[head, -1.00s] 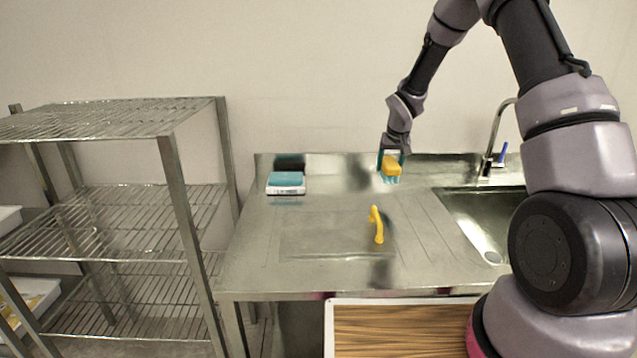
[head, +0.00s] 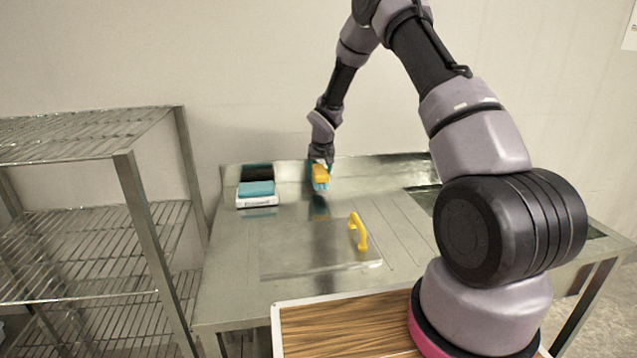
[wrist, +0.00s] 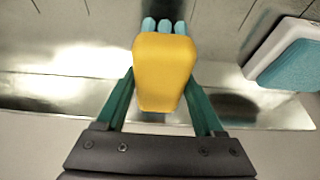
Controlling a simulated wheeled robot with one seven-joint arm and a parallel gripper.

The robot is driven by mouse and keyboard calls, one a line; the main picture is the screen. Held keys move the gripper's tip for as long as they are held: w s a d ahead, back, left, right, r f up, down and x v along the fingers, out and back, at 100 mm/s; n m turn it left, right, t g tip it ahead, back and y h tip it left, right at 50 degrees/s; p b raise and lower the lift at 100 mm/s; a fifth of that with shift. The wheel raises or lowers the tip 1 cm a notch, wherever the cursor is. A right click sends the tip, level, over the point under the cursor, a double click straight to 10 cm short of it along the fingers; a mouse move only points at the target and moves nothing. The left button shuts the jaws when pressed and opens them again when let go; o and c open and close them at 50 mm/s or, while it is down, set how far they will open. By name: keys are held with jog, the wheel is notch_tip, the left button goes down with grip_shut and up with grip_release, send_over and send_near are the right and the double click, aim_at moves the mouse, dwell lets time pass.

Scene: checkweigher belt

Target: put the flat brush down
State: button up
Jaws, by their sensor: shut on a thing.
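The flat brush (head: 320,174) has a yellow body and light blue bristles. My gripper (head: 319,163) is shut on it and holds it near the back of the steel table, with the bristles downward. In the wrist view the brush (wrist: 164,70) sits between the two green fingers (wrist: 160,105), its blue bristle tufts at the far end. Whether the bristles touch the table top is hard to tell.
A white scale-like box with a teal top (head: 257,193) stands left of the brush; it also shows in the wrist view (wrist: 290,62). A wire shelf (head: 130,215) is at left. A sink (head: 424,199) lies right.

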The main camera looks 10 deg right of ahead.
jog(key=shift+f, duration=1.65)
jog(key=shift+f, duration=0.15)
jog(key=o, duration=1.3)
